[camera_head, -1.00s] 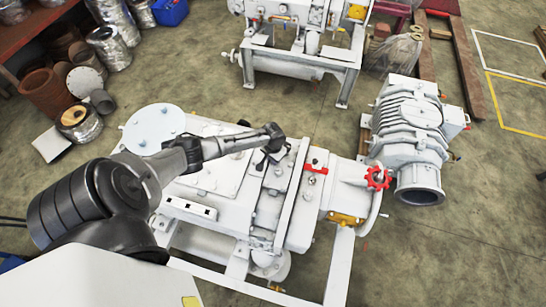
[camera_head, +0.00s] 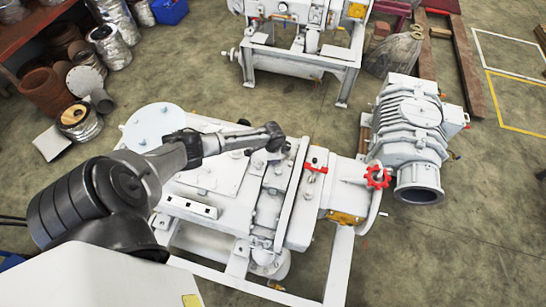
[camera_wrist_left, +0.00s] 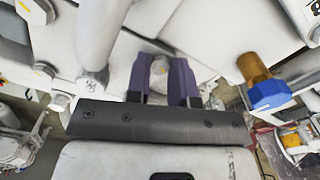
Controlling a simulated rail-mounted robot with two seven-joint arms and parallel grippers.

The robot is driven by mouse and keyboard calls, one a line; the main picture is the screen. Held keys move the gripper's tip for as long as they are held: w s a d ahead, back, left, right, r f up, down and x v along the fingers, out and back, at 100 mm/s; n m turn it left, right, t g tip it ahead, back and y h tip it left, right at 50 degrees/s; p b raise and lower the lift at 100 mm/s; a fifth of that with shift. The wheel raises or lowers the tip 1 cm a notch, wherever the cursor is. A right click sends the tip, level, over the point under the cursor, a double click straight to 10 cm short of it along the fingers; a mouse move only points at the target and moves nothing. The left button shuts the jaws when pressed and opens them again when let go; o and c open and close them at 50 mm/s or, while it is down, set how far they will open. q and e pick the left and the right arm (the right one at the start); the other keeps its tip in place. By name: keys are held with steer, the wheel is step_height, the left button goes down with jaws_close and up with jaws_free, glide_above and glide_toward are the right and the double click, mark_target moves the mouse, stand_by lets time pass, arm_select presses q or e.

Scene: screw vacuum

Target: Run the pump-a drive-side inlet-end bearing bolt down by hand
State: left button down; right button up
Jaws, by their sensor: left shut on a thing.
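The white pump (camera_head: 235,200) lies on a white frame in the middle of the head view. My left gripper (camera_head: 280,140) reaches over it from the left, close to the raised flange. In the left wrist view, the two purple fingers of my left gripper (camera_wrist_left: 162,85) are shut on a pale bolt head (camera_wrist_left: 160,66). The bolt's shank and hole are hidden, so I cannot tell how far it is in. My right gripper is not in view.
A red handwheel (camera_head: 377,177) and a red lever (camera_head: 316,169) stand right of the gripper. In the left wrist view, a blue-capped brass fitting (camera_wrist_left: 266,92) is right of the fingers, and a thick white pipe (camera_wrist_left: 92,35) is left.

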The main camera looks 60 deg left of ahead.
arm_select(q)
steer(key=shift+m, duration=0.4)
steer(key=c, duration=1)
jaws_free()
steer(key=shift+r, duration=0.1)
step_height(320, 180, up, 14)
steer(key=shift+f+p, duration=0.15)
steer(key=shift+p, duration=0.15)
